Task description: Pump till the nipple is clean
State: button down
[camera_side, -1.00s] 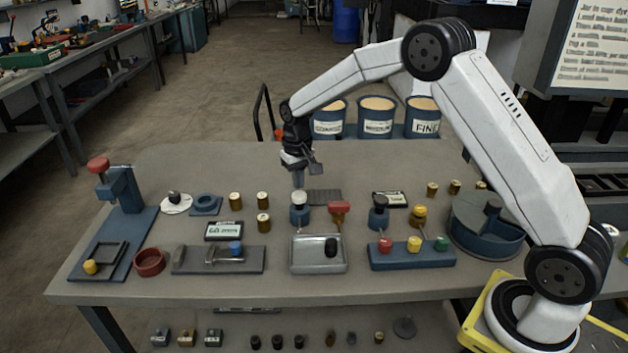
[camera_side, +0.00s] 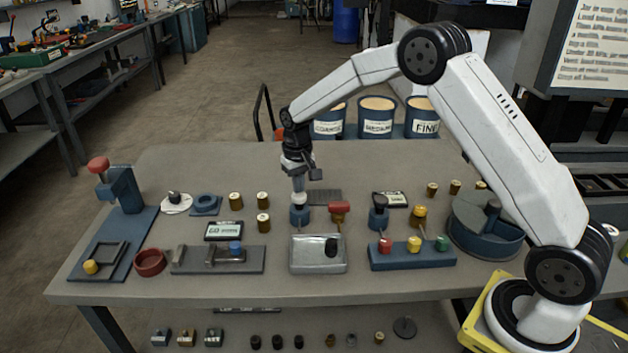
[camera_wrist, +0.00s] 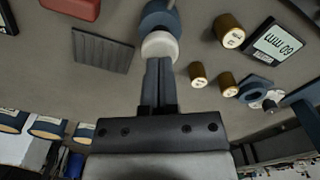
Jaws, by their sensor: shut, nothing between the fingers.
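My gripper (camera_side: 298,188) is shut and empty, pointing down just above a white-topped knob (camera_side: 299,200) on a small blue body. In the side view its tips meet the top of the knob or nearly so; I cannot tell whether they press. In the wrist view the shut fingers (camera_wrist: 158,64) end at the white knob (camera_wrist: 159,46). A red-topped fitting (camera_side: 340,207) stands just to the right. A metal tray (camera_side: 305,262) lies in front with a black piece (camera_side: 331,247) in it. I cannot make out which part is the nipple or whether it is clean.
A black-topped blue fitting (camera_side: 379,212), a blue block with coloured knobs (camera_side: 412,259) and a round blue tub (camera_side: 486,238) stand to the right. Brass cylinders (camera_side: 263,223) and a 60-marked display (camera_side: 223,231) are left.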

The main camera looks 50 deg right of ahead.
aim_at(299, 195)
jog(key=shift+f, duration=1.55)
jog(key=shift+r, duration=3.3)
jog(key=shift+s+a+r, duration=0.2)
jog(key=shift+s, duration=0.6)
jog(key=s+a+n+t, duration=0.1)
jog(key=s+a, duration=0.1)
jog(key=s, duration=1)
jog(key=s+a+n+t, duration=0.1)
jog(key=s+n, duration=0.1)
jog(key=s, duration=0.9)
jog(key=shift+s+a+f+t, duration=0.25)
jog(key=shift+s+a+t, duration=0.05)
jog(key=shift+s+a, duration=0.1)
jog(key=shift+w, duration=0.1)
